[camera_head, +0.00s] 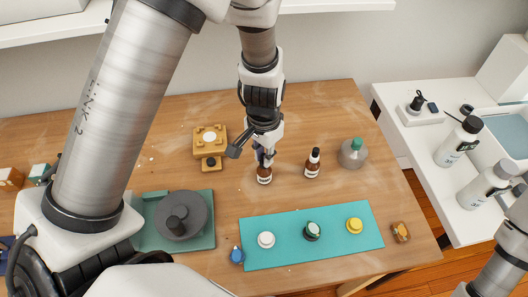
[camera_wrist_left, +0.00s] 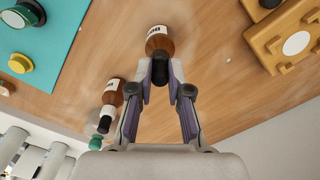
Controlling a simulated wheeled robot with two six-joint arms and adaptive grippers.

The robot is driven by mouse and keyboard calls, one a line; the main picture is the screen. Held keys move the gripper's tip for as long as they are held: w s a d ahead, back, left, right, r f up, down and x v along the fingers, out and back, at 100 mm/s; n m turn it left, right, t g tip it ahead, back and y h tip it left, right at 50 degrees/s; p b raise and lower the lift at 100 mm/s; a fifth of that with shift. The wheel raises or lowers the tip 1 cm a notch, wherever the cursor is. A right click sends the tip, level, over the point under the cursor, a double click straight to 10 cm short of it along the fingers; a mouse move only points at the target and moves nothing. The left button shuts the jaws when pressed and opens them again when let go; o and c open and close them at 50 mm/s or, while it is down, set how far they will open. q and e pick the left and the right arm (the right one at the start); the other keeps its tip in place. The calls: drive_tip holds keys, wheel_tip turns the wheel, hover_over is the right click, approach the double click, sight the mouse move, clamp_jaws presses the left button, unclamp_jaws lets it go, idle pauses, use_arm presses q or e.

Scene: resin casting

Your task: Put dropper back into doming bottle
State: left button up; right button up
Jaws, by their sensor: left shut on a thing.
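An amber bottle with a white label (camera_head: 264,175) stands on the wooden table, directly below my left gripper (camera_head: 262,153). The bottle also shows in the left wrist view (camera_wrist_left: 158,42). My left gripper, also in the left wrist view (camera_wrist_left: 160,82), is shut on the black dropper top (camera_wrist_left: 160,68), which sits in line with the bottle's mouth. The dropper's tube is not visible, and I cannot tell whether its top is fully seated. A second amber bottle with a black top (camera_head: 312,163) stands to the right. My right gripper is not in view.
A teal mat (camera_head: 285,254) with small capped pots lies in front. A yellow-brown stand (camera_head: 210,140) is to the left, and a dark round pot (camera_head: 182,216) on a green tray is nearer.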

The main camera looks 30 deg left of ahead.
use_arm(q)
drive_tip(key=o, duration=0.7)
drive_tip(key=shift+o, duration=0.2)
wheel_tip(320, 180, up, 12)
